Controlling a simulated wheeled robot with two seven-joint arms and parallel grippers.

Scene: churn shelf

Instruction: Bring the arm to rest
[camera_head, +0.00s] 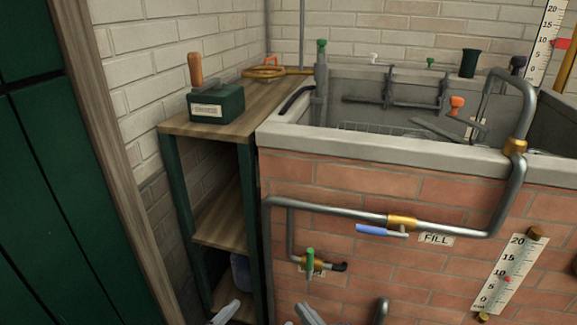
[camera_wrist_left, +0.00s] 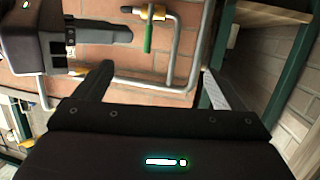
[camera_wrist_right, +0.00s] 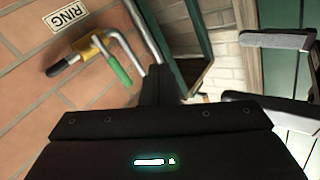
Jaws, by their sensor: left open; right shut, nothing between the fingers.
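At the bottom edge of the head view, only pale fingertips of my grippers show, in front of the shelf and brick front. My right gripper (camera_head: 307,314) is shut with nothing in it; its dark closed fingers also show in the left wrist view (camera_wrist_left: 115,33). My left gripper (camera_head: 227,313) is at its left, open and empty. In the left wrist view its fingers (camera_wrist_left: 158,88) stand wide apart, and they show spread in the right wrist view (camera_wrist_right: 265,70). The two grippers are apart. Most of both arms is out of the head view.
A brick tub (camera_head: 350,180) with a grey rim stands ahead. Its front carries pipes, a blue-handled valve (camera_head: 373,230), a green-handled valve (camera_head: 311,262) and a gauge (camera_head: 511,270).

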